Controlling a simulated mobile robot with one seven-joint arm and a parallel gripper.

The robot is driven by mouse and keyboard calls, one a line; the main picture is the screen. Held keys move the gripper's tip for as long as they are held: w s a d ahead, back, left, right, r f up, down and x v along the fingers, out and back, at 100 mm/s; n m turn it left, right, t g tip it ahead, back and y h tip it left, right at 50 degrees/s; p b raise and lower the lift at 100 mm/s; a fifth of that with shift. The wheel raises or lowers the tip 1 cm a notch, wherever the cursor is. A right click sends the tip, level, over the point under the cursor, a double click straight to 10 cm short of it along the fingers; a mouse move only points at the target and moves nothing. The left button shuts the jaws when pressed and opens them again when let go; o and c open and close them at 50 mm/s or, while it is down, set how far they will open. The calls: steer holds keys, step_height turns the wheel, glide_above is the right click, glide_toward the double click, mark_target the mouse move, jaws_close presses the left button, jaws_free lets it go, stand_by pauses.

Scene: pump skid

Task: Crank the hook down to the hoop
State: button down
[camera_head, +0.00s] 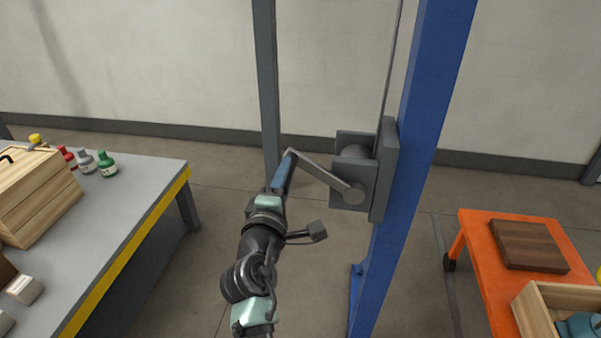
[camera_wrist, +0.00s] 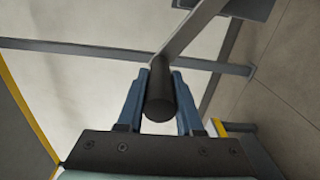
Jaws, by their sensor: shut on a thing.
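The winch (camera_head: 354,168) is a grey housing fixed to the blue post (camera_head: 421,120). Its crank arm (camera_head: 322,174) runs from the hub up and left to my gripper (camera_head: 286,165). In the wrist view, my blue fingers (camera_wrist: 160,85) stand on either side of the dark round crank handle (camera_wrist: 160,104) and are shut on it. The crank arm also shows there, running up and right (camera_wrist: 194,27). A thin cable (camera_head: 393,55) runs up from the winch out of view. The hook and the hoop are not in view.
A grey workbench (camera_head: 128,205) with a yellow edge stands left, bearing a wooden box (camera_head: 40,195) and several small bottles (camera_head: 106,164). An orange cart (camera_head: 478,240) at right holds a dark board (camera_head: 528,246) and a wooden crate (camera_head: 532,312). A grey post (camera_head: 267,90) stands behind my gripper.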

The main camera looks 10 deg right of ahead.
step_height(320, 180, down, 16)
steer(key=n+b, duration=0.6)
steer(key=n, duration=0.6)
steer(key=shift+a+f+b, duration=0.15)
steer(key=shift+a+b, duration=0.05)
steer(key=shift+b, duration=0.1)
steer(key=c, duration=0.6)
jaws_free()
steer(key=p+v, duration=0.1)
steer(key=v, duration=1.2)
steer(key=shift+w+d, duration=0.1)
